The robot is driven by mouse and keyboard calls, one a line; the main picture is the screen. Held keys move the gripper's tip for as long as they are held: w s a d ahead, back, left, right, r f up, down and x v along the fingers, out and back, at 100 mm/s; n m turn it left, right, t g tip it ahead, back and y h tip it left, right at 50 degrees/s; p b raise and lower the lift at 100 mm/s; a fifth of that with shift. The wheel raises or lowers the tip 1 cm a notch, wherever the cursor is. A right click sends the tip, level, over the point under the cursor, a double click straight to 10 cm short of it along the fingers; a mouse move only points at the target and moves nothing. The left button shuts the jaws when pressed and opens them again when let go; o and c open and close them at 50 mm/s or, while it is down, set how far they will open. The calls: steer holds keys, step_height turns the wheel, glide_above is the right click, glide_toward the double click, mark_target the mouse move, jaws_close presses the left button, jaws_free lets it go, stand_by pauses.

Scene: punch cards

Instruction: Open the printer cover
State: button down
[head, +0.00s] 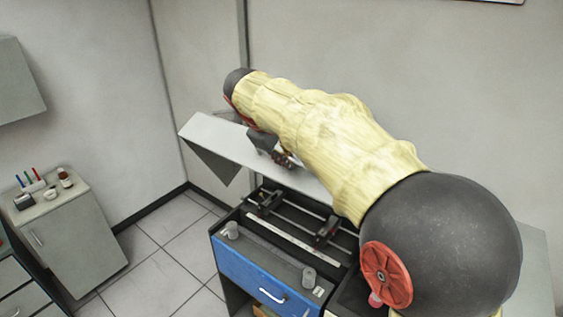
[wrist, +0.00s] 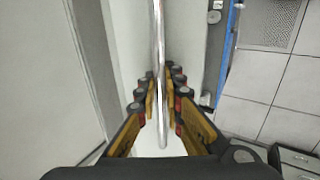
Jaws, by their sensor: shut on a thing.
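The printer (head: 268,283) stands low in the middle of the head view, with a blue front panel. Its pale cover (head: 207,130) is raised and tilted above the body, so the dark inside with rails and a carriage (head: 327,231) shows. My arm hides part of the cover. My gripper (head: 285,160) is at the cover, partly hidden by my arm. In the wrist view my gripper (wrist: 160,100) is shut on a thin metal bar handle (wrist: 159,45), which runs between the fingers in front of the pale cover surface (wrist: 133,50).
A grey cabinet (head: 85,240) with pens and small jars stands at the left. Tiled floor (head: 160,250) is free between them. A wall is close behind the printer.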

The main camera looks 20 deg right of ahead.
steer(key=shift+r, duration=0.15)
steer(key=c, duration=2.1)
jaws_free()
steer(key=shift+o, duration=0.7)
steer(key=v, duration=1.2)
steer(key=shift+c, duration=0.5)
